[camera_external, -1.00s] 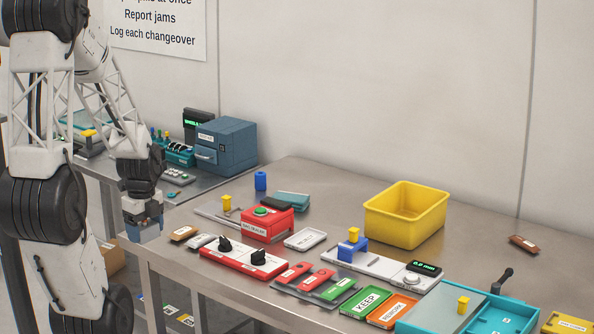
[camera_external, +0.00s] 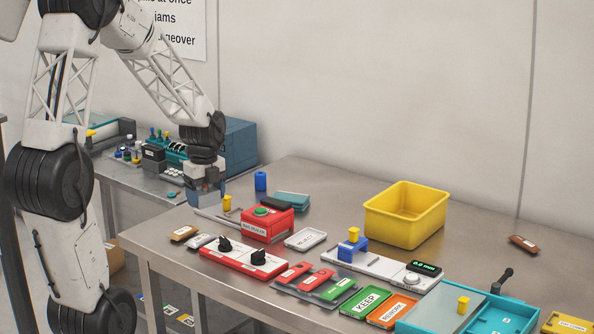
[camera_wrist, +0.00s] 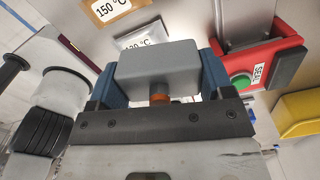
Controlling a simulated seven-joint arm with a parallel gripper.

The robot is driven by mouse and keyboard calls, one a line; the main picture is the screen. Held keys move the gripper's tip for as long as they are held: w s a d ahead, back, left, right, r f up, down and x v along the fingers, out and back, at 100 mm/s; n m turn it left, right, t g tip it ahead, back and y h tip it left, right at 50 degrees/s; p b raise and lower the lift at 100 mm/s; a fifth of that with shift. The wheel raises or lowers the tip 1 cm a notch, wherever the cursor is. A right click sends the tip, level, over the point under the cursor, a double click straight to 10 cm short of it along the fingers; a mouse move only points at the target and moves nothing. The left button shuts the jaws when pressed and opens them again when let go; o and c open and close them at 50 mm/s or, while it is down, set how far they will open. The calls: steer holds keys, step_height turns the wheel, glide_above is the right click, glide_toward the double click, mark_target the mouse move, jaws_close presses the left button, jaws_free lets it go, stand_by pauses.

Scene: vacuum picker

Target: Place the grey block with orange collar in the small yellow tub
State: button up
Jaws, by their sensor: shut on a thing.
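The grey block with orange collar (camera_wrist: 158,65) shows in the wrist view between the two blue fingers of my gripper (camera_wrist: 160,75), which is shut on it. The orange collar (camera_wrist: 159,98) shows just below the grey part. In the external view my gripper (camera_external: 205,192) hangs above the back left of the table, behind the red box; the block is hard to make out there. The yellow tub (camera_external: 405,215) stands open and upright on the table to the right of my gripper, well apart from it. A corner of a yellow thing, probably the tub, shows in the wrist view (camera_wrist: 300,113).
A red box with a green button (camera_external: 266,222) stands close to my gripper. A blue cylinder (camera_external: 260,181) and a teal item (camera_external: 292,201) lie between gripper and tub. A red knob panel (camera_external: 243,260) and a white gauge plate (camera_external: 380,267) lie in front. Bare table surrounds the tub.

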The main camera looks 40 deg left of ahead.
steer(key=shift+m, duration=0.8)
steer(key=w+d, duration=0.2)
steer(key=w, duration=0.1)
steer(key=w+d+r, duration=0.1)
steer(key=w+d, duration=0.1)
steer(key=w, duration=0.2)
steer(key=w+d, duration=0.2)
steer(key=w, duration=0.2)
steer(key=shift+w+d+r, duration=0.1)
steer(key=shift+d+r, duration=0.1)
steer(key=shift+r, duration=0.05)
steer(key=w+d+m, duration=0.1)
steer(key=w+d, duration=0.6)
steer(key=d, duration=0.4)
steer(key=w+d+m, duration=0.2)
steer(key=w+d, duration=0.6)
steer(key=d, duration=0.3)
steer(key=w+d+m, duration=0.1)
steer(key=w+d, duration=0.6)
steer(key=d, duration=0.4)
steer(key=shift+w+r+m, duration=0.2)
steer(key=shift+w+m, duration=0.05)
steer(key=shift+m, duration=0.15)
steer(key=shift+f, duration=2.55)
steer(key=shift+a+f, duration=0.1)
steer(key=shift+f, duration=2.4)
steer(key=shift+f, duration=0.15)
